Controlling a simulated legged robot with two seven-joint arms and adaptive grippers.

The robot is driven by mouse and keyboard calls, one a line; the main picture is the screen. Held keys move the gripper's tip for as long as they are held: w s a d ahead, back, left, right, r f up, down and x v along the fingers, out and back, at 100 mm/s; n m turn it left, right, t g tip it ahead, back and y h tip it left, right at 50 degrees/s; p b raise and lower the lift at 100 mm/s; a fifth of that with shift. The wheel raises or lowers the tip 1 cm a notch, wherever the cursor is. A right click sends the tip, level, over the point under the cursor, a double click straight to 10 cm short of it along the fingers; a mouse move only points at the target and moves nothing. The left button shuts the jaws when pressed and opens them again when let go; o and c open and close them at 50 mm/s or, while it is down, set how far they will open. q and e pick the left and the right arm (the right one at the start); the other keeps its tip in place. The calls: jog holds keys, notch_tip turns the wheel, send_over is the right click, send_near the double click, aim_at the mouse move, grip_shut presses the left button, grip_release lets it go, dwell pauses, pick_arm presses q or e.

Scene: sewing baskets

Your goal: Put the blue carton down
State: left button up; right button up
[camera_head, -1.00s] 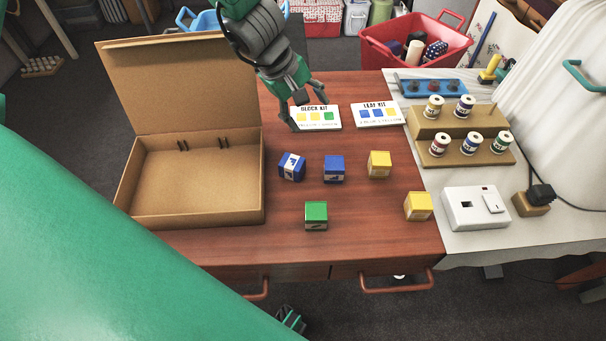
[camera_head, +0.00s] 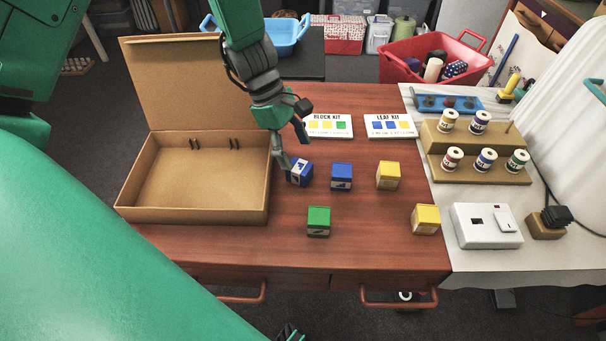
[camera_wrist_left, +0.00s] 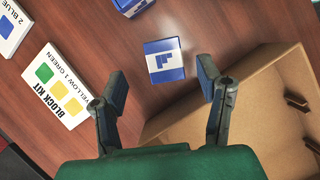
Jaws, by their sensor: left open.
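Two blue cartons stand on the wooden table: the left one (camera_head: 299,173) beside the cardboard box, the other (camera_head: 341,177) to its right. My left gripper (camera_head: 292,150) is open and empty, with its fingers just behind and left of the left blue carton. In the left wrist view, that carton (camera_wrist_left: 165,62) shows its blue and white label and lies ahead of the gap between the open fingers (camera_wrist_left: 160,88). The second blue carton (camera_wrist_left: 130,4) is cut off at the top edge there.
The open cardboard box (camera_head: 195,214) is empty, left of the cartons. A green carton (camera_head: 318,222) and two yellow cartons (camera_head: 388,176) (camera_head: 425,219) stand nearby. A block kit card (camera_head: 328,126) and a leaf kit card (camera_head: 390,126) lie behind. Bare table lies in front.

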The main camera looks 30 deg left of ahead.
aim_at(295, 164)
pick_arm(q)
jog(key=shift+s+a+f, duration=0.1)
jog(key=shift+a+f, duration=0.05)
jog(key=shift+f, duration=0.5)
jog(key=x, duration=0.1)
jog(key=b+x, duration=0.1)
jog(key=x, duration=0.1)
jog(key=shift+s+a+f+b, duration=0.1)
jog(key=shift+s+f+b, duration=0.05)
jog(key=shift+f+b, duration=0.2)
jog(key=shift+d+f, duration=0.25)
jog(key=shift+f, duration=0.05)
jog(key=shift+d, duration=0.2)
jog(key=shift+d+r, duration=0.1)
jog(key=shift+d, duration=0.05)
jog(key=shift+c, duration=0.4)
jog(key=c, duration=1.2)
jog(key=shift+a, duration=0.3)
jog(key=shift+c, duration=0.3)
pick_arm(e)
jog(key=shift+a+f, duration=0.35)
jog(key=shift+f, duration=0.4)
